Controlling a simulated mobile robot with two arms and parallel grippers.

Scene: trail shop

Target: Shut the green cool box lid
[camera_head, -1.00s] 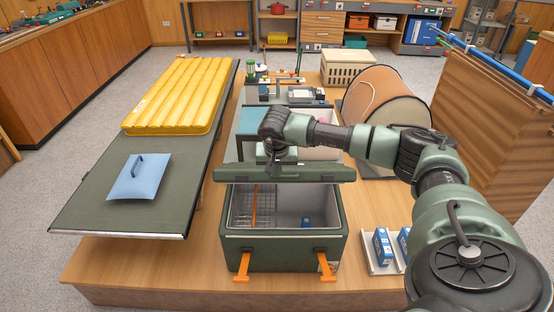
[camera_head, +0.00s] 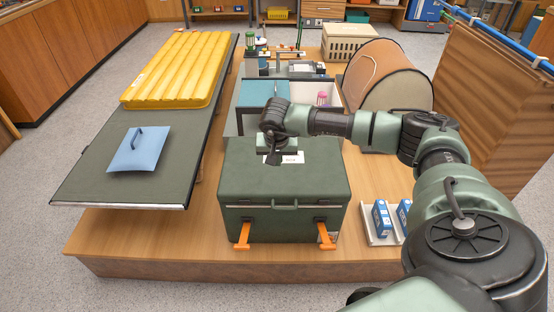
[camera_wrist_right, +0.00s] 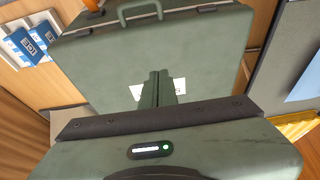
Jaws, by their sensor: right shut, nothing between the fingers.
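The green cool box (camera_head: 285,222) stands on the low wooden platform. Its lid (camera_head: 320,180) lies flat over the box and covers the inside. In the wrist view the lid (camera_wrist_right: 210,50) fills the upper middle, with its handle at the top. Two orange latches (camera_head: 243,236) hang down and outward at the front. My right gripper (camera_head: 272,158) is over the rear part of the lid, by a white label. In the wrist view its fingers (camera_wrist_right: 158,78) are together and empty, in front of the label; I cannot tell whether they touch the lid. My left gripper is not in view.
Blue boxes (camera_head: 382,217) sit in a white tray right of the cool box. A grey table (camera_head: 110,185) with a blue panel (camera_head: 137,150) and yellow mattress (camera_head: 180,70) stands left. A camp kitchen unit (camera_head: 262,92) and brown tent (camera_head: 390,85) are behind.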

